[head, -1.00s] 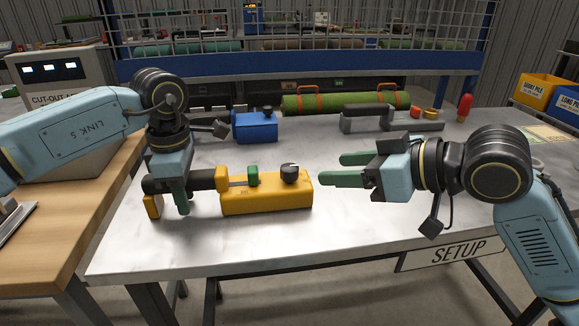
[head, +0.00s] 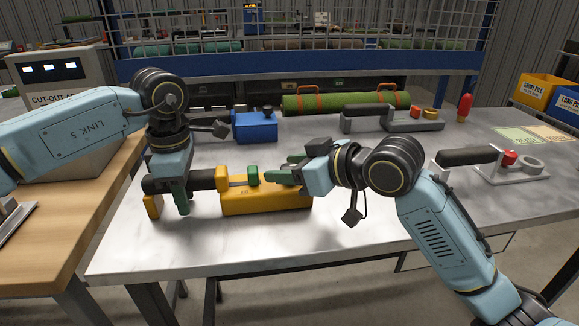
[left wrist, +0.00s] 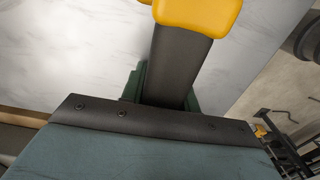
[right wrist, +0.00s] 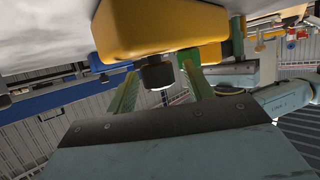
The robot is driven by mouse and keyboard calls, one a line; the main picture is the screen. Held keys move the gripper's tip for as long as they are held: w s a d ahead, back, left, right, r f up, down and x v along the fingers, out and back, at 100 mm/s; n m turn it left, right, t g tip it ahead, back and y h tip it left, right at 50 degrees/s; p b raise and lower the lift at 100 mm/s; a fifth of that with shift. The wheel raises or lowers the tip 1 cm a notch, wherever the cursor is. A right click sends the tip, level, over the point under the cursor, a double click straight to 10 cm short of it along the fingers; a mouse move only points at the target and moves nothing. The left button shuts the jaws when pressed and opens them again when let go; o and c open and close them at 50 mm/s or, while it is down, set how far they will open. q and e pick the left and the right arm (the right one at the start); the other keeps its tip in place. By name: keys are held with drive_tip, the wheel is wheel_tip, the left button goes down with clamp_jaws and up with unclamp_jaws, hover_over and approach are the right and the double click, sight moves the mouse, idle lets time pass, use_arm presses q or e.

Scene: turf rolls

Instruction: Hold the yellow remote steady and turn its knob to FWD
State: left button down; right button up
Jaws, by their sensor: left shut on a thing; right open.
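The yellow remote (head: 262,201) lies on the metal table, its black handle (head: 202,181) pointing left. My left gripper (head: 183,198) is shut on the black handle, which also shows between its fingers in the left wrist view (left wrist: 175,65). A green button (head: 253,175) sits on the remote's top. My right gripper (head: 285,171) is open at the right end of the remote. In the right wrist view the black knob (right wrist: 157,73) is between its two green fingers, with gaps visible at both sides. The knob is hidden in the head view, and its setting cannot be read.
A blue remote (head: 255,127) stands behind the yellow one. A green roll with orange straps (head: 345,102) lies at the back. Grey tools with black handles (head: 480,157) lie at the right. The table's front middle is clear.

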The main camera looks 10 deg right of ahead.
use_arm(q)
drive_tip(key=shift+s+f, duration=0.1)
drive_tip(key=shift+f, duration=0.2)
use_arm(e)
drive_tip(key=shift+c, duration=0.2)
drive_tip(key=c, duration=0.9)
drive_tip(key=shift+c, duration=0.2)
drive_tip(key=shift+n+g, duration=0.3)
drive_tip(key=n+g+y, duration=0.2)
drive_tip(key=n+g, duration=0.1)
drive_tip(key=shift+n+g+y, duration=0.3)
drive_tip(key=shift+f+n+g+y, duration=0.1)
drive_tip(key=shift+n+g+y, duration=0.5)
drive_tip(key=shift+n+g, duration=1.8)
drive_tip(key=shift+g, duration=0.3)
